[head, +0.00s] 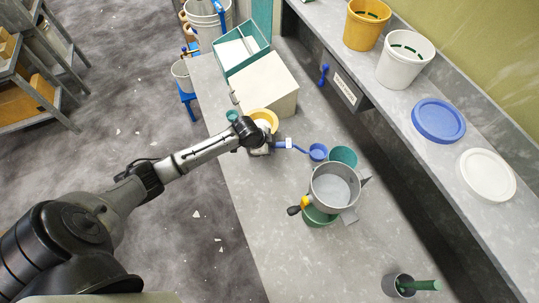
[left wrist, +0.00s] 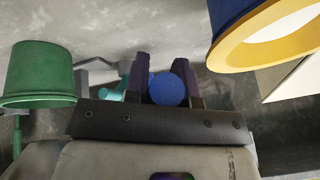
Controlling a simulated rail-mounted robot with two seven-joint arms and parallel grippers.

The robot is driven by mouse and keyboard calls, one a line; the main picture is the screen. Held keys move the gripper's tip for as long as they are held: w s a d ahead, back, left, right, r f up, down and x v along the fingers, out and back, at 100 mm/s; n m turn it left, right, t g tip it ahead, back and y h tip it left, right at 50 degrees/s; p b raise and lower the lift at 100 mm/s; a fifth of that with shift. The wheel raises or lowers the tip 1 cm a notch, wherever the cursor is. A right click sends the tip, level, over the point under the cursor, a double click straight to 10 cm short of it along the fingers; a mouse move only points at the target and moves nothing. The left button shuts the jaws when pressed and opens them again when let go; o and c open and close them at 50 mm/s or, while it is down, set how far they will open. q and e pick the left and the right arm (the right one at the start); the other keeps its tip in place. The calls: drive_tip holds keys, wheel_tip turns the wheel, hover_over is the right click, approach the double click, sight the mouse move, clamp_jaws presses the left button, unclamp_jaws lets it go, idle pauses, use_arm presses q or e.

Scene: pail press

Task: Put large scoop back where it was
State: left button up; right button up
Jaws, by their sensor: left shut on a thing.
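A blue scoop (head: 318,152) has a round bowl and a thin handle. My left gripper (head: 268,146) is shut on the handle end, with the bowl out to the right, beside a green cup (head: 342,156). In the left wrist view a round blue end of the scoop (left wrist: 167,90) shows between the two fingers (left wrist: 160,78). Whether the bowl touches the bench is not clear. A dark cup (head: 392,287) with a green handle (head: 420,285) in it stands at the bench's near end. My right gripper is not in view.
A grey metal pot (head: 335,187) with side brackets sits right of the gripper over a green pail (head: 318,218). A yellow-rimmed bowl (head: 271,116), a beige box (head: 266,84) and a teal tray (head: 233,64) stand behind. The shelf holds pails and lids. The near bench is mostly clear.

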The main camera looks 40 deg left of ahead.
use_arm(q)
drive_tip(key=shift+f, duration=3.5)
drive_tip(key=o, duration=0.9)
drive_tip(key=shift+c, duration=0.2)
drive_tip(key=v, duration=1.2)
drive_tip(key=s+d+f+n+g, duration=0.1)
drive_tip(key=s+d+f+n, duration=0.1)
drive_tip(key=s+d, duration=0.9)
drive_tip(key=s+d+r+n, duration=0.2)
drive_tip(key=s, duration=0.4)
drive_tip(key=s+d+r+n+y, duration=0.1)
drive_tip(key=s+d+r+n, duration=0.1)
drive_tip(key=s, duration=0.4)
drive_tip(key=shift+s+d+r+n+g+y, duration=0.3)
drive_tip(key=shift+d+n+g, duration=0.15)
drive_tip(key=shift+n, duration=0.35)
